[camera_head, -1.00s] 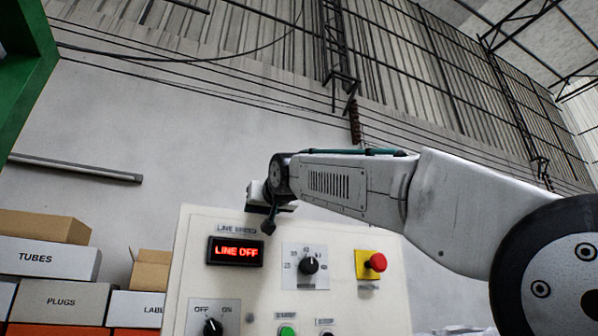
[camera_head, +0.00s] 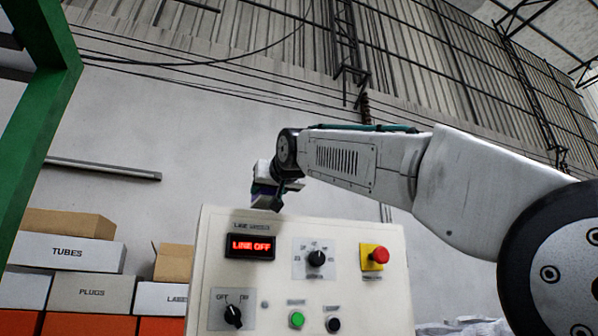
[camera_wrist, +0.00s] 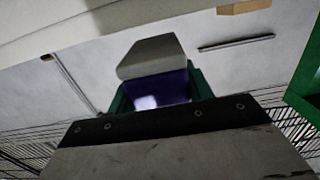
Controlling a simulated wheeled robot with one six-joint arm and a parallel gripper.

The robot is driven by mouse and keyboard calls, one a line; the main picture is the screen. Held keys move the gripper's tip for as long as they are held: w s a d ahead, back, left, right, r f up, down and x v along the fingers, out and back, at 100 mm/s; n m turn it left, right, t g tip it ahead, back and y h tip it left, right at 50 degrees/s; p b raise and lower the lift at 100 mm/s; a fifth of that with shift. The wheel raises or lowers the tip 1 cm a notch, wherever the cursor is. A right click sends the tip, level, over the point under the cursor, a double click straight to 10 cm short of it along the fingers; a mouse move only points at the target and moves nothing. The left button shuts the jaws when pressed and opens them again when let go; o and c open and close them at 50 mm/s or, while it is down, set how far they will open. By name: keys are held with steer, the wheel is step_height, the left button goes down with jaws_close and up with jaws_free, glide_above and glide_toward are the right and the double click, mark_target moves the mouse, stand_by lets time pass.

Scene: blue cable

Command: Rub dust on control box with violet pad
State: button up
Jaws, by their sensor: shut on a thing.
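The control box (camera_head: 215,262) is a cream panel with a red "LINE OFF" display (camera_head: 250,246), dials, a green button and a red stop button on yellow. My gripper (camera_head: 266,192) is at the panel's top edge, above the display. It is shut on the violet pad (camera_wrist: 160,91), which shows between the green fingers in the wrist view, with a pale grey block (camera_wrist: 152,55) against it. In the head view the pad shows as a dark violet patch (camera_head: 264,190). I cannot tell whether the pad touches the box. No dust is clearly visible.
Boxes marked TUBES (camera_head: 65,252) and PLUGS (camera_head: 90,292) are stacked at the left. A green frame (camera_head: 45,120) stands at the far left.

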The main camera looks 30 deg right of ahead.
steer(key=shift+s+d+r, duration=0.15)
steer(key=shift+d+r, duration=0.75)
steer(key=shift+r, duration=2.05)
